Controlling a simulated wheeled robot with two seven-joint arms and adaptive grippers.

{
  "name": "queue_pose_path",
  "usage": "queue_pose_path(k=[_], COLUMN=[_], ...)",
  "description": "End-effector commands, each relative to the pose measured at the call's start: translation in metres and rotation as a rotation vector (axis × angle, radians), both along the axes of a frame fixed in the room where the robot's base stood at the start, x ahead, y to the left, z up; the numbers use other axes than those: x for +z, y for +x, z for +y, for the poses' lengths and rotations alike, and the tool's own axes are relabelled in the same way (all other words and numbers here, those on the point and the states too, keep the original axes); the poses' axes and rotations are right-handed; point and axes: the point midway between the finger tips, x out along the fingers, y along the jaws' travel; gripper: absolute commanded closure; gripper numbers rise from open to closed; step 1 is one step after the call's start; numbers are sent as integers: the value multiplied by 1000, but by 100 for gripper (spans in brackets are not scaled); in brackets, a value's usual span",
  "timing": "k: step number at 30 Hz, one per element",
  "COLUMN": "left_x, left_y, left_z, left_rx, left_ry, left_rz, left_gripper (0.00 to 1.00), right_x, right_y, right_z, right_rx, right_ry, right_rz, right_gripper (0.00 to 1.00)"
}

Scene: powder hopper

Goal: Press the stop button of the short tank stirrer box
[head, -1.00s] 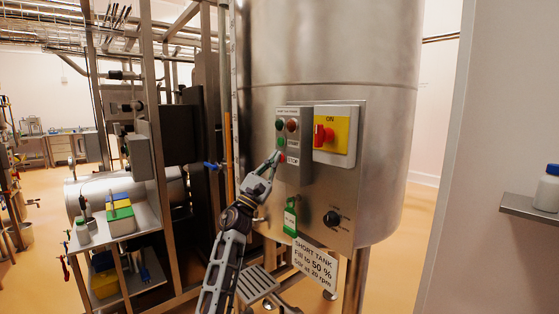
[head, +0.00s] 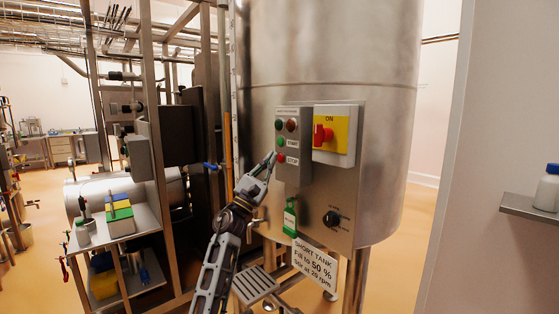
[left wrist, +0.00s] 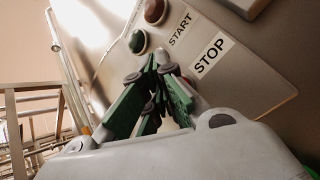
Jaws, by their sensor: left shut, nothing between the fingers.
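The short tank stirrer box (head: 304,172) is a grey panel on the steel tank. It carries a green button beside the START label (head: 292,143) and a red stop button (head: 281,158) beside the STOP label (head: 292,160). My left gripper (head: 271,156) is shut and empty, its tips just left of the stop button; I cannot tell whether they touch the box. In the left wrist view the fingertips (left wrist: 160,60) lie in front of the panel near the STOP label (left wrist: 212,56) and largely hide the start and stop buttons. My right gripper is not in view.
A red rotary switch on a yellow plate (head: 332,134) sits right of the buttons. A black knob (head: 332,218), a green tag (head: 290,218) and a SHORT TANK sign (head: 316,268) are below. Steel framework (head: 158,170) stands left of the arm.

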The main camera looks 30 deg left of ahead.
Motion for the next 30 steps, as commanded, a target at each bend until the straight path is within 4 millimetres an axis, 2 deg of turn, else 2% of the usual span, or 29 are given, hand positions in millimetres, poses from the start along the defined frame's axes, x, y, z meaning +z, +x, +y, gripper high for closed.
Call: queue_pose_path(k=[2,24,30], left_x=[-1,0,0], left_y=[-2,-42,-46], left_z=[1,18,19], left_rx=[1,1,1], left_ry=[0,1,0], left_rz=[1,0,1], left_gripper=[100,100,100], right_x=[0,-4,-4], right_y=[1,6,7], right_z=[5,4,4], right_rx=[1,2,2], right_ry=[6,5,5], right_rz=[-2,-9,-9], right_gripper=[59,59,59])
